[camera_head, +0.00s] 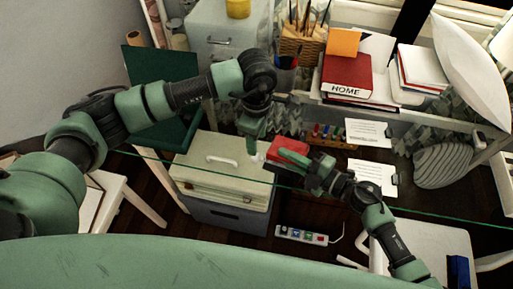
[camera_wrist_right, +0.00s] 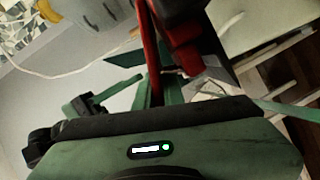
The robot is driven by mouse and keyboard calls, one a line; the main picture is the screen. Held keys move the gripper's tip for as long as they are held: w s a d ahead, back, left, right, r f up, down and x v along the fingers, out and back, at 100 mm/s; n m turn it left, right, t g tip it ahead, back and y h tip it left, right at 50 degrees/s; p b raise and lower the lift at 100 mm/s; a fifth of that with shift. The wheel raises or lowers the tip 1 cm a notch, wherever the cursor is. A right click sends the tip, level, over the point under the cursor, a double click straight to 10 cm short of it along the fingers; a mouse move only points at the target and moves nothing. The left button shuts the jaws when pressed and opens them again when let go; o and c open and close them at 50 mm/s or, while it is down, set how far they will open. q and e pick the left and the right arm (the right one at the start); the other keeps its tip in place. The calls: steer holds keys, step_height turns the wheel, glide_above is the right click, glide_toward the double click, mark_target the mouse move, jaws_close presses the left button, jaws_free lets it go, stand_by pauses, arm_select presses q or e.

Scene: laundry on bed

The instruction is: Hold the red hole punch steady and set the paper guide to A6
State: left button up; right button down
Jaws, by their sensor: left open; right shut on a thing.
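The red hole punch (camera_head: 291,146) is small in the head view, at the right edge of the cream case. My right gripper (camera_head: 292,157) is shut on it from the lower right and hides part of it. In the right wrist view the punch (camera_wrist_right: 178,42) shows as a red and dark shape at the top middle, cut by the frame edge. My left gripper (camera_head: 252,149) points down just left of the punch, open, with a small gap between them. The paper guide and its size marks are too small to make out.
A cream case (camera_head: 218,188) with a handle lies below the left gripper. Behind stand a grey cabinet (camera_head: 213,38), a pencil basket (camera_head: 302,45) and a red book (camera_head: 346,78). White paper cards (camera_head: 374,178) lie to the right. A power strip (camera_head: 301,235) is on the floor.

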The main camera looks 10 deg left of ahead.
steer(key=shift+s+d+f, duration=0.1)
steer(key=shift+s+f, duration=0.1)
steer(key=shift+f, duration=0.2)
arm_select(q)
step_height(320, 180, up, 4)
steer(key=shift+f, duration=0.15)
arm_select(e)
steer(key=c, duration=1.4)
jaws_free()
steer(key=shift+c, duration=0.2)
